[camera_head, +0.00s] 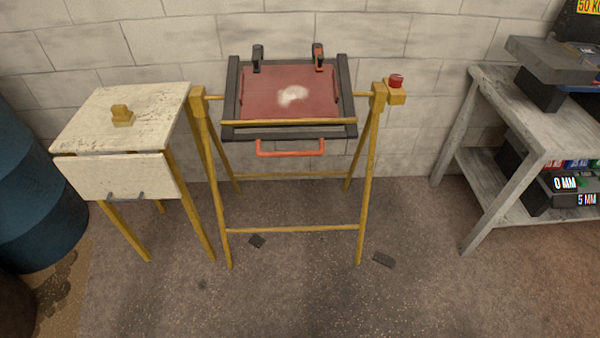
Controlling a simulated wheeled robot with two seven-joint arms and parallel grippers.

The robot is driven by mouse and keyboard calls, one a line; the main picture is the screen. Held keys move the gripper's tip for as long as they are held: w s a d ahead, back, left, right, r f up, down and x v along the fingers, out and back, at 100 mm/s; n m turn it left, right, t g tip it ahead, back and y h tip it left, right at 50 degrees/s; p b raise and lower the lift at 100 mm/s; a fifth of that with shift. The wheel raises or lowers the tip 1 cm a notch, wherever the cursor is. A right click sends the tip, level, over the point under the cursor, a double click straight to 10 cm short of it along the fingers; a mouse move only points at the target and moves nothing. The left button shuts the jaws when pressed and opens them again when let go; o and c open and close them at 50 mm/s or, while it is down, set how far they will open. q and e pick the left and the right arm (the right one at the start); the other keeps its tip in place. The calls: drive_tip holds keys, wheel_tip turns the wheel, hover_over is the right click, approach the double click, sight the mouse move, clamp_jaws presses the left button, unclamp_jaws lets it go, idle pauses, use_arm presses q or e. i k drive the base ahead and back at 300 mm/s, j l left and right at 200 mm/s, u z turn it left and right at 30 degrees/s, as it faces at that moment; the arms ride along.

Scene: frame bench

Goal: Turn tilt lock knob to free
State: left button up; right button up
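A red knob (396,80) sits on a yellow block (396,98) at the top right corner of the yellow stand (367,170); it looks like the tilt lock knob. Its setting is too small to read. The stand carries a dark tilting frame (232,95) with a red panel (270,97) and a pale patch on it. A red-orange handle (291,154) is on the frame's front edge. Two upright clamps, left (257,57) and right (319,57), stand at its back edge. Neither of my grippers is in view.
A cream side table (90,120) with a small yellow block (121,115) and a drawer stands at left, near a blue barrel (35,190). A grey shelf bench (510,115) stands at right. The floor in front is open, with small dark scraps.

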sight(395, 81)
drive_tip(key=i+j, duration=0.1)
drive_tip(key=i, duration=0.2)
drive_tip(key=i+j, duration=0.1)
drive_tip(key=i, duration=0.25)
drive_tip(key=i+j+z, duration=0.1)
drive_tip(key=i+z, duration=0.15)
drive_tip(key=z, duration=0.2)
drive_tip(key=i+j+z, duration=0.15)
drive_tip(key=z, duration=0.3)
drive_tip(key=i+j+z, duration=0.2)
drive_tip(key=z, duration=0.25)
